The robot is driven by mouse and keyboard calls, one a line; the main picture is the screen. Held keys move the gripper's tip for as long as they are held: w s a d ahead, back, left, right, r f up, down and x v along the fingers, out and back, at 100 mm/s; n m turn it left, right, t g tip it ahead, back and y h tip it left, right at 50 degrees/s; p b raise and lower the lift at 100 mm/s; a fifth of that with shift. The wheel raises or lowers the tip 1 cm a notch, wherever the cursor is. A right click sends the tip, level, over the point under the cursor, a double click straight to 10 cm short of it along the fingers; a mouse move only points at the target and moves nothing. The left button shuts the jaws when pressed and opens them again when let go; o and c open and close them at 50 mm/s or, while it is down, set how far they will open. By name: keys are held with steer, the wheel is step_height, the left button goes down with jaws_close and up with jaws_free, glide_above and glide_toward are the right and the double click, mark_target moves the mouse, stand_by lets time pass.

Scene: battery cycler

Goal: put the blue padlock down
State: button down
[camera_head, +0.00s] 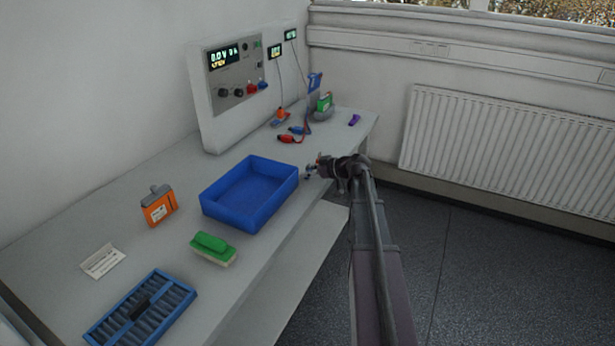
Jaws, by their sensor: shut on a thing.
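My gripper (314,168) is at the end of my arm, over the front edge of the grey bench (120,236), just right of the blue tray. It is shut on a small bluish thing (308,175) at its fingertips, which I take to be the blue padlock. The padlock is tiny here and partly hidden by the fingers, so its shape and shackle are unclear. I cannot tell whether it touches the bench.
An empty-looking blue tray (212,212) stands left of my gripper. An orange device (159,208), a green-topped brush (212,246) and a blue slotted rack (140,310) lie further left. Red and blue clips (288,138) and a purple item (354,120) lie behind. A radiator (500,150) is at right.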

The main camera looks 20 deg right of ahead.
steer(key=shift+f, duration=0.25)
steer(key=shift+c, duration=1.3)
jaws_free()
steer(key=shift+r, duration=0.2)
steer(key=shift+s+r, duration=0.1)
steer(key=shift+r, duration=0.05)
steer(key=shift+s+d+r+p, duration=0.15)
steer(key=shift+s+d+p, duration=0.1)
steer(key=shift+p, duration=0.05)
steer(key=p+v, duration=0.4)
steer(key=v, duration=0.7)
